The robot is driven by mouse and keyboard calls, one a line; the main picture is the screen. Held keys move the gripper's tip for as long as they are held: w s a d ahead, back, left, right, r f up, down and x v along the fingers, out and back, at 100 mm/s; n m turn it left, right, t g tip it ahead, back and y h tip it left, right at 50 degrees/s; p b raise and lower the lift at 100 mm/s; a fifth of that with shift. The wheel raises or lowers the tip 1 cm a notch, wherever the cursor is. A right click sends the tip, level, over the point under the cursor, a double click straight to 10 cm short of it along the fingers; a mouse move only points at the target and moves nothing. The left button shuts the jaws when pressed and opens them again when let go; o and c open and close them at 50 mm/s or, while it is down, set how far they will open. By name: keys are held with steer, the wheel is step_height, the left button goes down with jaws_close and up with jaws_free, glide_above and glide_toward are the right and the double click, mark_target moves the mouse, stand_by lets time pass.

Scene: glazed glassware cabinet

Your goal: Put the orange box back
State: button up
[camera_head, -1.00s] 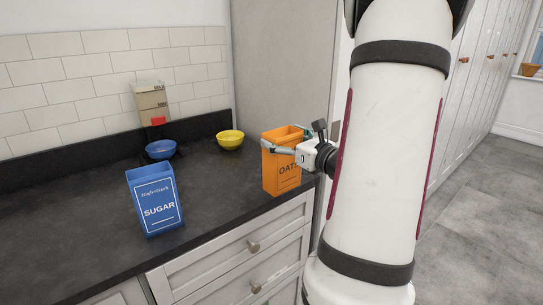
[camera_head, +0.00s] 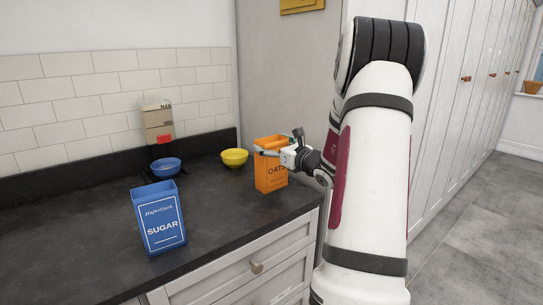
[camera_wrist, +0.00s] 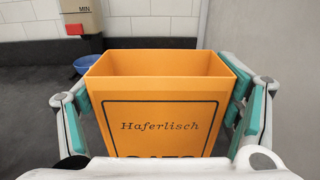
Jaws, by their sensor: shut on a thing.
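The orange box (camera_head: 270,174), open at the top and marked OATS, is upright over the right part of the dark counter, near its front edge. My gripper (camera_head: 279,147) is shut on it from the right, with its fingers along two opposite sides. In the wrist view, the orange box (camera_wrist: 160,125) fills the space between the green-padded fingers of my gripper (camera_wrist: 163,108). Its lower part is hidden there. I cannot tell whether its base touches the counter.
A blue SUGAR box (camera_head: 160,222) stands at the front left of the counter (camera_head: 85,235). A blue bowl (camera_head: 166,166) and a yellow bowl (camera_head: 234,157) are behind. A beige container (camera_head: 158,120) with a red mark is by the tiled wall. A tall grey panel (camera_head: 285,75) bounds the right.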

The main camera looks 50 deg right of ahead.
mark_target(270, 176)
steer(key=shift+w+d, duration=0.15)
steer(key=shift+w, duration=0.05)
steer(key=shift+w+f, duration=0.1)
steer(key=shift+f, duration=1.7)
steer(key=o, duration=1.7)
steer(key=shift+f, duration=0.1)
